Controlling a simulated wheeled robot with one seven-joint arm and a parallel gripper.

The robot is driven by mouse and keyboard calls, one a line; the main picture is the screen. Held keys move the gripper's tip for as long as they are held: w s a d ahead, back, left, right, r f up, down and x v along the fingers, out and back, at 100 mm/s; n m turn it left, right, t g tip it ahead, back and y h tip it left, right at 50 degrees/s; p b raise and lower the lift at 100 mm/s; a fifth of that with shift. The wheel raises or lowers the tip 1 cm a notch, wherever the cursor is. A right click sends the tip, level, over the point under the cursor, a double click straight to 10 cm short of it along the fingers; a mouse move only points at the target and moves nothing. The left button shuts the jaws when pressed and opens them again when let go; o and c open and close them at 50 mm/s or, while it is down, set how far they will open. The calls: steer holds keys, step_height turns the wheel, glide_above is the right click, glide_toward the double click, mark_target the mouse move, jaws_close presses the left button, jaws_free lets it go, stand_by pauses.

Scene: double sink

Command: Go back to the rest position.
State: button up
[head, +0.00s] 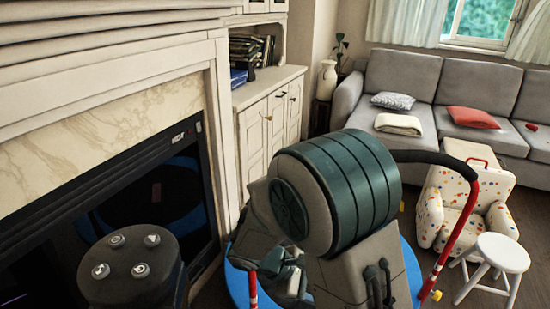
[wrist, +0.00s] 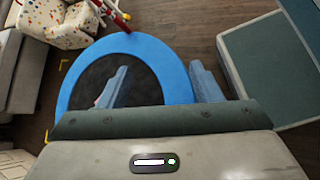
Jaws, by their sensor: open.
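My gripper (wrist: 158,66) shows in the wrist view with its two blue-grey fingers spread apart. It is open, with nothing between the fingers. Beyond the fingers is a small trampoline (wrist: 176,57) with a blue rim and a dark mat.
A fireplace (head: 100,150) stands close on the left, with a white cabinet (head: 268,125) behind it. A red trampoline handle (head: 462,230) rises beside my arm. A dotted child's armchair (head: 462,205), a white stool (head: 500,252) and a grey sofa (head: 405,75) stand to the right.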

steer(key=s+d+r+m+y+p, duration=0.2)
steer(key=s+r+m+y+p, duration=0.1)
steer(key=r, duration=0.7)
steer(key=s+d+r+m+t+y+p, duration=0.1)
steer(key=s+d+r+m+y+p, duration=0.1)
steer(key=r+m+p, duration=0.4)
steer(key=s+d+r+m+t+y+p, duration=0.1)
steer(key=s+r+m+y+p, duration=0.4)
steer(key=r, duration=1)
steer(key=p, duration=0.3)
steer(key=shift+d+r, duration=0.15)
steer(key=shift+d, duration=0.25)
steer(key=shift+a, duration=0.75)
